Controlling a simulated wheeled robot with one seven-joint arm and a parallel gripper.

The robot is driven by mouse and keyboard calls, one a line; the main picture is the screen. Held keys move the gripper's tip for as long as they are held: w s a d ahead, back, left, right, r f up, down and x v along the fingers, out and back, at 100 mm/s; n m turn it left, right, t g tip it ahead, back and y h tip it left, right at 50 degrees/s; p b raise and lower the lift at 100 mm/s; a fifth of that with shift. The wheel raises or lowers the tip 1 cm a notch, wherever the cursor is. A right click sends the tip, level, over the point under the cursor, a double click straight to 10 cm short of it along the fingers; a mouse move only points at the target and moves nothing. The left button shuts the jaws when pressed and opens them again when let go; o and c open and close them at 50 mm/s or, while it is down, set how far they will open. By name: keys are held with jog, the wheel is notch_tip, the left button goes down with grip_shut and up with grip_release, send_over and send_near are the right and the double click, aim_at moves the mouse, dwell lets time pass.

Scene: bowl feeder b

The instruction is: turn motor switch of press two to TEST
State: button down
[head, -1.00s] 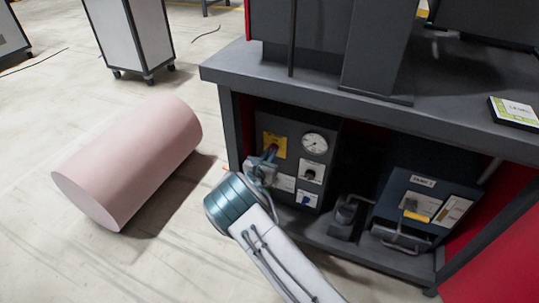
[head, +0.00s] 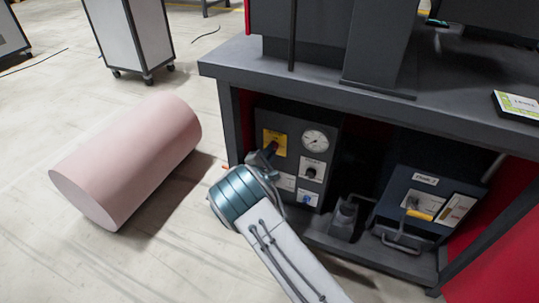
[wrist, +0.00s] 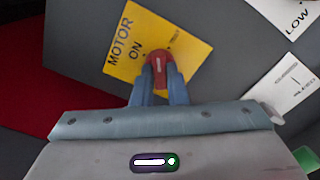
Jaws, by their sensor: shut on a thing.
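The motor switch is a red knob (wrist: 158,62) on a yellow plate (wrist: 183,45) reading MOTOR and ON, with a small blurred word at the plate's right. The yellow plate (head: 275,143) also shows in the head view, on the dark panel under the press table. My gripper (wrist: 158,72) has its two blue fingers on either side of the red knob and is shut on it. The knob's pale mark runs nearly upright in the wrist view. In the head view my gripper (head: 268,156) reaches the plate's lower edge and partly hides the knob.
A round gauge (head: 315,140), a black knob (head: 312,172) and a blue switch (head: 307,198) sit right of the plate. A pink cylinder (head: 125,160) lies on the floor at left.

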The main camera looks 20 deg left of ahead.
jog(key=shift+a+f+m+b, duration=0.1)
jog(key=shift+m+b, duration=0.85)
jog(key=shift+m, duration=0.7)
jog(key=shift+f+m+b, duration=0.1)
jog(key=shift+m+b, duration=0.8)
jog(key=shift+m, duration=0.75)
jog(key=shift+r, duration=0.1)
jog(key=c, duration=1.4)
grip_release()
jog(key=shift+s, duration=0.1)
jog(key=shift+c, duration=0.2)
